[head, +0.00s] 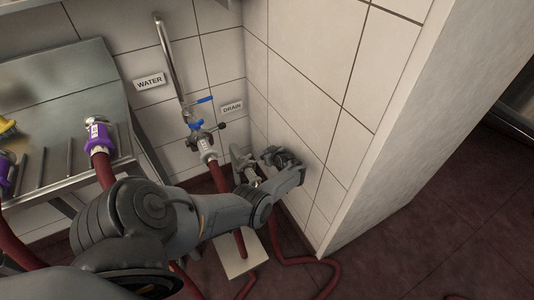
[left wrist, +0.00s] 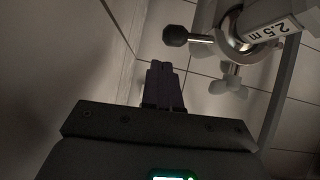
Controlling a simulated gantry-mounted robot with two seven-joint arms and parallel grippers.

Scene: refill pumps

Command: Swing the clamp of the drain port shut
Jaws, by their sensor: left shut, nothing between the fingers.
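The grey drain port (head: 241,160) is low on the tiled wall below the DRAIN sign, partly hidden by my left arm. My left gripper (head: 272,156) is just to its right, small and dark in the head view. In the left wrist view, my left gripper's fingers (left wrist: 165,84) are shut and empty. A metal clamp ring (left wrist: 230,26) with a black-knobbed bolt and a pale wing piece (left wrist: 235,82) is beyond and right of the fingertips, apart from them. I cannot tell whether the ring is fully closed. My right gripper is not in view.
A labelled white tube (left wrist: 282,30) passes by the clamp. The water pipe (head: 172,65) with blue-handled valves joins a red hose (head: 217,178) left of the drain. The corner wall (head: 330,70) is close on the right. A steel bench with purple fittings (head: 98,136) stands left.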

